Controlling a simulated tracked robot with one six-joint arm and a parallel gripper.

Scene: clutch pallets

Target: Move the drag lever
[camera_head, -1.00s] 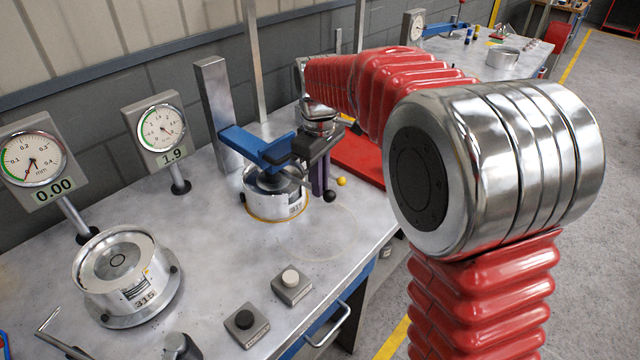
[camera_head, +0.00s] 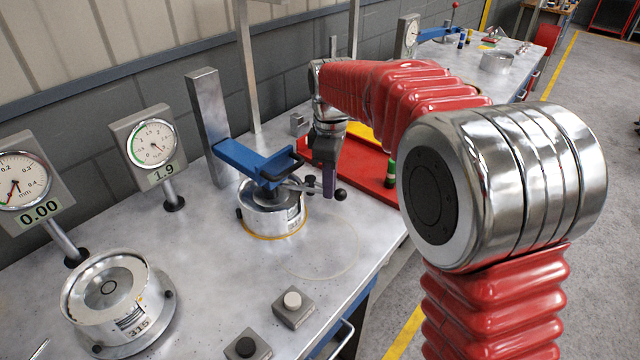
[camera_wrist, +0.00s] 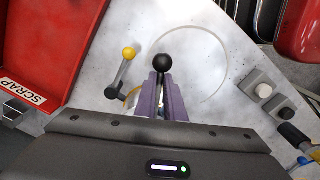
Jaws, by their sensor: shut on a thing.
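A metal clutch unit (camera_head: 273,215) with a yellow base ring stands on the bench under a blue press arm (camera_head: 262,162). A lever with a black ball knob (camera_head: 341,195) sticks out from its right side. My gripper (camera_head: 328,185), with purple fingers, is shut on this lever just behind the knob. In the wrist view the black knob (camera_wrist: 162,61) pokes out past the purple fingers (camera_wrist: 165,98). A second lever with a yellow knob (camera_wrist: 129,53) lies left of the fingers, apart from them. The fingers hide most of the held lever's shaft.
A red scrap tray (camera_head: 365,170) lies behind and right of my gripper. A second clutch (camera_head: 118,290) sits on a round base at the left. Two dials stand at the back left. Two button boxes (camera_head: 293,307) are at the front edge. The bench right of the clutch is clear.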

